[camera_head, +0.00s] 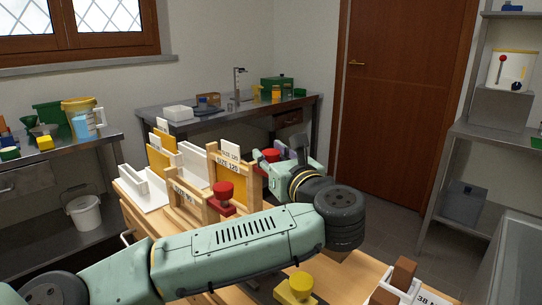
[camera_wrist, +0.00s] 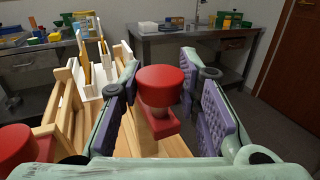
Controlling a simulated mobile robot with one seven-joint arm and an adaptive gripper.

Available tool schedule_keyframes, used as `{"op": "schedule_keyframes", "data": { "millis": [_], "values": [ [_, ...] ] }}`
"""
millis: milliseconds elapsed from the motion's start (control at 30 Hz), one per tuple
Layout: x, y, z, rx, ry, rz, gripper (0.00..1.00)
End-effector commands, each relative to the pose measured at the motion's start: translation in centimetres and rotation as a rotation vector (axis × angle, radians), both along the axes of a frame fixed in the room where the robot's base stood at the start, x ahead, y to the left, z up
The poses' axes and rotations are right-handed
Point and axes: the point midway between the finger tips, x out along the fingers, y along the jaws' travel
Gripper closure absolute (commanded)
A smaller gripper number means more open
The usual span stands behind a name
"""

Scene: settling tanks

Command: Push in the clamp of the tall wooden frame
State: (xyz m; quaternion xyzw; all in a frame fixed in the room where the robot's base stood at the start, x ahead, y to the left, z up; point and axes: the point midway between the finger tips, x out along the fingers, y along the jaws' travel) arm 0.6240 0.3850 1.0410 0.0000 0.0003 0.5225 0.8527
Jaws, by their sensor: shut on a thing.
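The tall wooden frame (camera_head: 212,164) stands upright on the wooden table, with a white size label on its top bar. Its red clamp (camera_head: 271,155) is on its right side; the round red knob also shows in the wrist view (camera_wrist: 160,78), above a red block. My gripper (camera_head: 278,158) is at this clamp, with its purple-padded fingers on either side of the knob. It is shut on the clamp. My fingers and wrist partly hide the clamp in the head view. How far the clamp is in cannot be told.
A lower wooden frame (camera_head: 187,206) with its own red clamp (camera_head: 222,191) stands in front. White and yellow upright panels (camera_head: 159,163) stand at left. A yellow knob (camera_head: 300,284) and a labelled block holder (camera_head: 388,293) are nearer. The floor towards the door is clear.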

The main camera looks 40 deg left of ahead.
Motion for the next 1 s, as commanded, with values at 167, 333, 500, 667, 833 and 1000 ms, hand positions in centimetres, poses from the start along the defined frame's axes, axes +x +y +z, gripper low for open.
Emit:
{"op": "schedule_keyframes", "data": {
  "millis": [167,333,500,667,833,1000],
  "values": [
    [0.0,0.0,0.0,0.000,-0.001,0.002,1.00],
    [0.0,0.6,-0.1,-0.003,-0.001,0.004,1.00],
    [0.2,3.4,-0.1,-0.003,-0.002,0.005,1.00],
    [0.3,4.5,0.0,0.000,-0.001,0.002,1.00],
    [0.3,4.5,0.1,0.000,-0.001,0.003,1.00],
    [0.3,4.5,0.1,0.001,-0.002,0.003,0.62]
  ]
}}
